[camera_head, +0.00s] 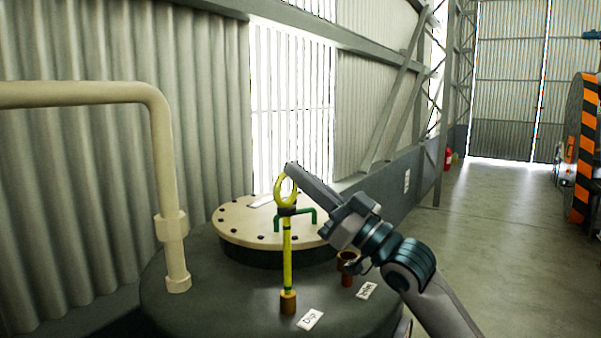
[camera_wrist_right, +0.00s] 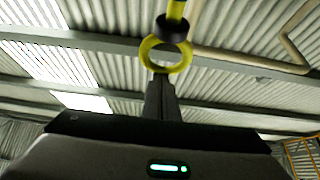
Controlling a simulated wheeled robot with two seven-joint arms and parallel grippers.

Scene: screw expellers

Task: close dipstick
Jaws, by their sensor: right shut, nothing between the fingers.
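The dipstick (camera_head: 287,255) is a yellow rod with a dark collar and a yellow ring handle (camera_head: 278,190) on top. It stands upright over a brass fitting (camera_head: 288,303) on the dark tank top, beside a "Dip" label (camera_head: 310,319). In the right wrist view the ring (camera_wrist_right: 147,48) shows just beyond my fingertips. My right gripper (camera_head: 293,171) is shut and empty, its fingertips at the ring's upper part. I cannot tell whether they touch or pass through the ring. My left gripper is not in view.
A cream bolted lid (camera_head: 237,222) with a green handle (camera_head: 296,212) sits behind the dipstick. A rusty inlet pipe (camera_head: 348,272) with a label (camera_head: 366,291) stands at right. A cream pipe (camera_head: 164,150) rises at left. Open floor (camera_head: 480,240) lies to the right.

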